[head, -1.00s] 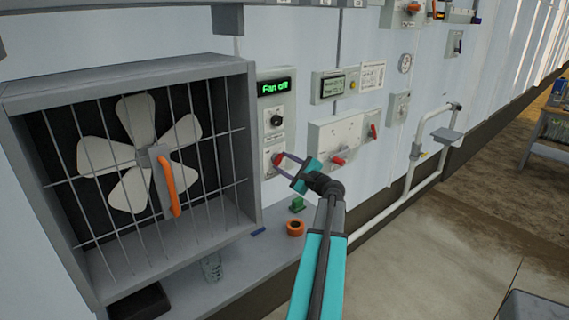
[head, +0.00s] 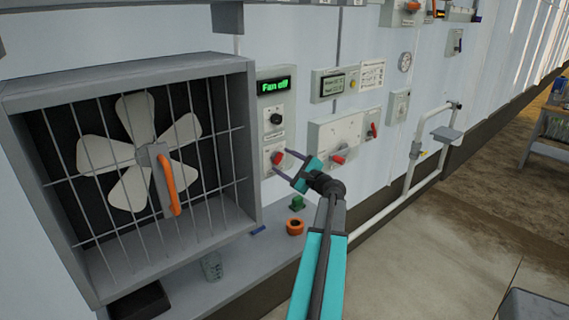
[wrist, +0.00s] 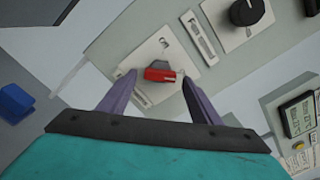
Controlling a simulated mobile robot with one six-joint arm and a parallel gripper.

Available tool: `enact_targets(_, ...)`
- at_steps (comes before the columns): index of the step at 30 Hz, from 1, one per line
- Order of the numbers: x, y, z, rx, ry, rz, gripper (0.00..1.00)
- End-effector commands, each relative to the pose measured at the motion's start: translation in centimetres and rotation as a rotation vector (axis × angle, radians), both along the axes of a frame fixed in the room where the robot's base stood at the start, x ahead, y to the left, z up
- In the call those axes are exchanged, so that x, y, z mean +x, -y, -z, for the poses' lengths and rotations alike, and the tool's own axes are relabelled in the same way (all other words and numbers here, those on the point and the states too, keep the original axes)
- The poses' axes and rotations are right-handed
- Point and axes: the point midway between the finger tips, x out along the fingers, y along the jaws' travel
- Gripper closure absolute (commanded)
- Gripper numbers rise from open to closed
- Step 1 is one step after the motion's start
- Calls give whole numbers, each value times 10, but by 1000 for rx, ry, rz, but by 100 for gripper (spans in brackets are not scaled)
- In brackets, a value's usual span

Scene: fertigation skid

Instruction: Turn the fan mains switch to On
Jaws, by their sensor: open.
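The fan mains switch is a red handle (head: 278,158) on a pale plate at the bottom of the grey fan panel, right of the fan box. In the wrist view the red handle (wrist: 160,74) shows between my two fingertips, with a gap on each side. The lettering on its plate is too small to read surely. My gripper (head: 284,164) is open in front of the switch; it also shows in the wrist view (wrist: 158,80). The display (head: 274,87) above reads "Fan off".
A black knob (head: 276,118) sits just above the switch. The caged fan (head: 135,150) with an orange handle (head: 168,185) stands left. An orange ring (head: 295,227) and a green block (head: 297,203) lie on the ledge below. Another panel with a red handle (head: 338,158) is right.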

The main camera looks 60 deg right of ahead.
Motion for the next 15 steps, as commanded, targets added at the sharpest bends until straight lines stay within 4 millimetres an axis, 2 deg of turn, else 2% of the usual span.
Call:
enact_targets(8, -24, -9, 2, -1, 0, 1, 42)
enact_targets(15, -60, -21, 2, 0, 0, 3, 42)
